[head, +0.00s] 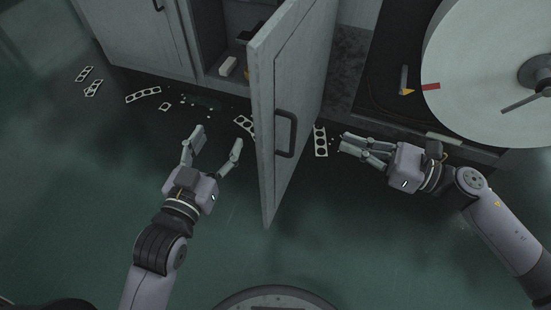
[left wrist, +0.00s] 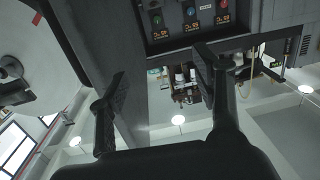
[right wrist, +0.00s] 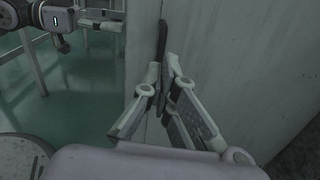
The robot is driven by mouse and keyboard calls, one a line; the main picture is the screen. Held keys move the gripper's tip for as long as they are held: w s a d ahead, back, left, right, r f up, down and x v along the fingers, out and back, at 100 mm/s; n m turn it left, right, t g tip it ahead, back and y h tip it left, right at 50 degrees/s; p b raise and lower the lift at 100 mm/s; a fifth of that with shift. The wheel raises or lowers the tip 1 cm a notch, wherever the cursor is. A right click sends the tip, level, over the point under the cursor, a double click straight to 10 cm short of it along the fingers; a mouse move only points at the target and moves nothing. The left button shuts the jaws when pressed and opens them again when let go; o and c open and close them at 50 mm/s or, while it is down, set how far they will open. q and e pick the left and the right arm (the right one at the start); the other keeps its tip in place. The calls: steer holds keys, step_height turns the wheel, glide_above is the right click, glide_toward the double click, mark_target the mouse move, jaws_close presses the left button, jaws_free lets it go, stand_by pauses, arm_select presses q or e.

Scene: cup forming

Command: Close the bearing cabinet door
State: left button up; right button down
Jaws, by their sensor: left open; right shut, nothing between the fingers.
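The bearing cabinet (head: 150,50) stands at the upper left, its grey door (head: 287,75) swung wide open towards me. The door has a dark handle (head: 286,134) on its right face. My right gripper (head: 343,145) is shut and empty, to the right of the door and its handle. In the right wrist view its fingertips (right wrist: 168,60) are in front of the pale door panel (right wrist: 185,25), close to the dark handle (right wrist: 161,42); contact cannot be told. My left gripper (head: 219,139) is open and empty, left of the door. The left wrist view shows its two fingers (left wrist: 160,70) spread apart.
A box (head: 228,66) sits on the cabinet's inner shelf. Perforated metal strips (head: 143,95) and small scraps lie on the green floor along the cabinet base. A large pale disc (head: 490,60) on a dark machine stands at the right.

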steer(key=s+n+g, duration=0.1)
steer(key=n, duration=0.1)
arm_select(q)
steer(key=shift+s+a+f+g+p, duration=0.45)
steer(key=shift+s+f+g, duration=0.25)
steer(key=shift+f+g, duration=0.15)
arm_select(e)
glide_toward(270, 128)
steer(key=x, duration=0.7)
steer(key=shift+a+r, duration=0.1)
steer(key=shift+a, duration=0.05)
